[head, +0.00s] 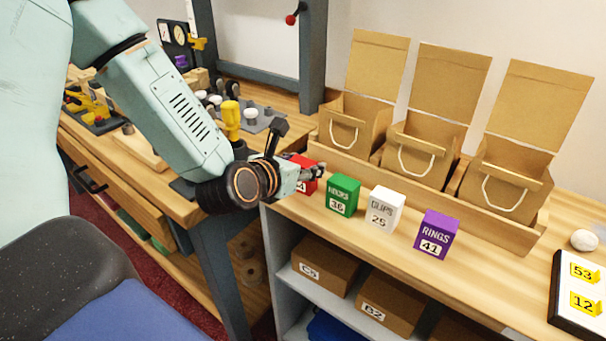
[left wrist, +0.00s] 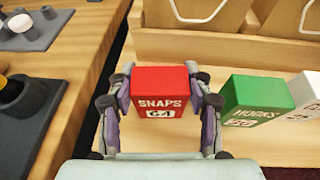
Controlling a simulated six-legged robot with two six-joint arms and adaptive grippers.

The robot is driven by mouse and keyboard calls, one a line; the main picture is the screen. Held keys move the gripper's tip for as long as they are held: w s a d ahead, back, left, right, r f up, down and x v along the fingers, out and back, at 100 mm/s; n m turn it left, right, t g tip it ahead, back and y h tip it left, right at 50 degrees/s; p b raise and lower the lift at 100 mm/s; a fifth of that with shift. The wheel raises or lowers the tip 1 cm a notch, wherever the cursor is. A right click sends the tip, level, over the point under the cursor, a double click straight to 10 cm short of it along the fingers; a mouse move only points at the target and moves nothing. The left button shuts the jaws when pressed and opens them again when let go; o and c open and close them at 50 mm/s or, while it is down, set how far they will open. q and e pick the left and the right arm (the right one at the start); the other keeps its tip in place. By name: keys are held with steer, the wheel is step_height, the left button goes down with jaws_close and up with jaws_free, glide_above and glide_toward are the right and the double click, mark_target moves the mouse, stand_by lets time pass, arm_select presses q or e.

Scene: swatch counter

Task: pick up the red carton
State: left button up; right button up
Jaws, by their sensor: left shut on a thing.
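The red carton (left wrist: 160,88), labelled SNAPS, stands upright between the two fingers of my left gripper (left wrist: 160,105) in the left wrist view. The fingers are shut on its left and right sides. In the head view the red carton (head: 307,184) is partly hidden behind my left gripper (head: 306,176), at the left end of a row of cartons. I cannot tell whether it touches the counter. My right gripper is not in view.
To its right stand a green carton (head: 343,194), a white carton (head: 383,209) and a purple carton (head: 437,234). Open kraft boxes (head: 423,150) stand behind them. A workbench with a yellow-handled tool (head: 231,120) is at left. The counter's front strip is clear.

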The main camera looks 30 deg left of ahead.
arm_select(q)
steer(key=c, duration=0.3)
steer(key=shift+r, duration=0.1)
